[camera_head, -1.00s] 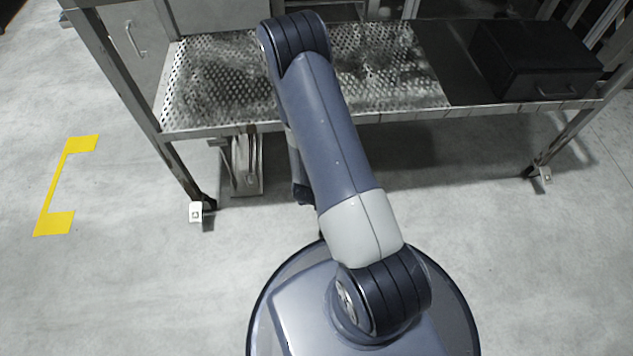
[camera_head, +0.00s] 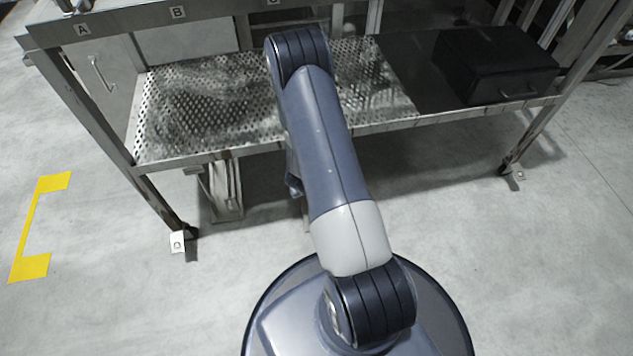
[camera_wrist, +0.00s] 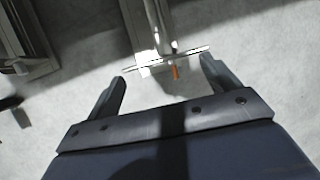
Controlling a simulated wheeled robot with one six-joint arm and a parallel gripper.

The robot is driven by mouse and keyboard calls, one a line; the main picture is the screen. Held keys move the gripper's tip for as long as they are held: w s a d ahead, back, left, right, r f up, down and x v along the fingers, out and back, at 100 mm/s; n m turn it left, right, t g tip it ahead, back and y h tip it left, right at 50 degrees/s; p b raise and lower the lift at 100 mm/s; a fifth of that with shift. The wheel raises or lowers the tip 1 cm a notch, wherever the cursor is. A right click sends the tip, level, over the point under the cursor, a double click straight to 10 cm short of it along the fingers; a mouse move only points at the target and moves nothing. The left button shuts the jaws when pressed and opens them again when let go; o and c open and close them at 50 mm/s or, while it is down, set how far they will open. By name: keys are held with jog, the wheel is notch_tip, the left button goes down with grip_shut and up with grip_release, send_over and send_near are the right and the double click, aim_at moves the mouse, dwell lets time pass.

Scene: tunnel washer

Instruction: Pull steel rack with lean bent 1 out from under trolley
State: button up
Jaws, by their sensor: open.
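The trolley (camera_head: 290,137) stands in front of me, with a perforated lower shelf. A steel piece with a flat foot and upright (camera_head: 226,192) is on the floor under its left part. In the wrist view, a steel rack (camera_wrist: 155,58) with a post, pale foot, thin crossbar and small orange piece is ahead of the fingertips. I cannot tell for sure which piece is rack 1. My gripper (camera_wrist: 163,72) is open and empty, its fingers pointing toward that rack, which shows beyond the gap. In the head view my arm hides the gripper.
A black case (camera_head: 495,65) sits on the shelf's right part. The trolley's front left leg (camera_head: 160,205) and right leg (camera_head: 530,137) bound the space below. Another steel piece (camera_wrist: 28,50) is at the wrist view's left. Yellow tape (camera_head: 35,225) marks the left floor; front floor is clear.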

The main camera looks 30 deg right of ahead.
jog(key=shift+w+d+f, duration=0.15)
jog(key=shift+w+d, duration=0.4)
jog(key=shift+d, duration=0.05)
jog(key=shift+w+d+f, duration=0.15)
jog(key=shift+w+d, duration=0.35)
jog(key=shift+d, duration=0.05)
jog(key=shift+w+d+f, duration=0.1)
jog(key=shift+f, duration=0.2)
grip_shut()
